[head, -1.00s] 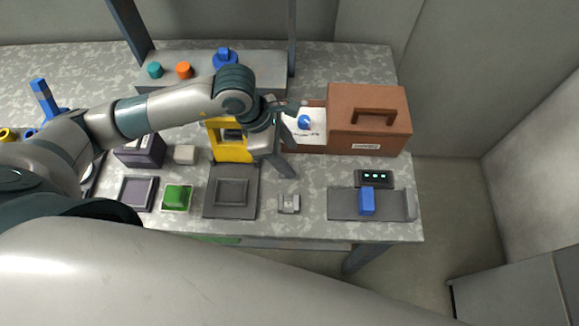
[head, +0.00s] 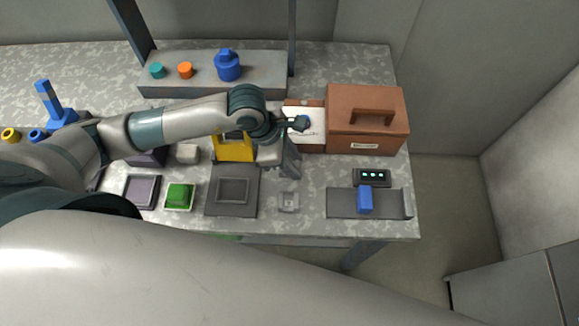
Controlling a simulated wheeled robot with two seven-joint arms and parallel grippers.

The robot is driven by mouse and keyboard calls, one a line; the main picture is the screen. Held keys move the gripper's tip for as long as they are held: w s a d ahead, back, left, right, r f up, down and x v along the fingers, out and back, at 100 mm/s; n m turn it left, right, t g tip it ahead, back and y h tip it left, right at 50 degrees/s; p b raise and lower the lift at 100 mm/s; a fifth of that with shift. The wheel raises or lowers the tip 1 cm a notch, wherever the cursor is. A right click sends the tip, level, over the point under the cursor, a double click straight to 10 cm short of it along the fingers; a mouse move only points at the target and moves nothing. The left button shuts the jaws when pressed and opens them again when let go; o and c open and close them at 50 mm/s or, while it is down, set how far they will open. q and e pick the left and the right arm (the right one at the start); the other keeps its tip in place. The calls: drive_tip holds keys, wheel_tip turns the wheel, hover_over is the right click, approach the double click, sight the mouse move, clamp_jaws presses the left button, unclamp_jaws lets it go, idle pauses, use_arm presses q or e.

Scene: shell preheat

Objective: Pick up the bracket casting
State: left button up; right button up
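A small light grey notched part (head: 288,201), which I take for the bracket casting, lies on the table near the front edge, right of a dark square plate. My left gripper (head: 296,145) is above the table, behind this part and apart from it. Its two dark fingers are spread, one toward the front and one over the white sheet, with nothing seen between them. The far finger partly hides a blue spot on the white sheet (head: 303,136). My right gripper is not in view.
A brown box (head: 345,130) with a handle stands right of the gripper. A yellow frame (head: 234,150) and the dark plate (head: 210,205) lie to the left. A blue block (head: 365,200) sits on a grey tray (head: 342,204) at right. A green block (head: 180,194) is further left.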

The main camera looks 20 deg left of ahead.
use_arm(q)
drive_tip(key=shift+c, duration=1.4)
drive_tip(key=shift+r, duration=0.1)
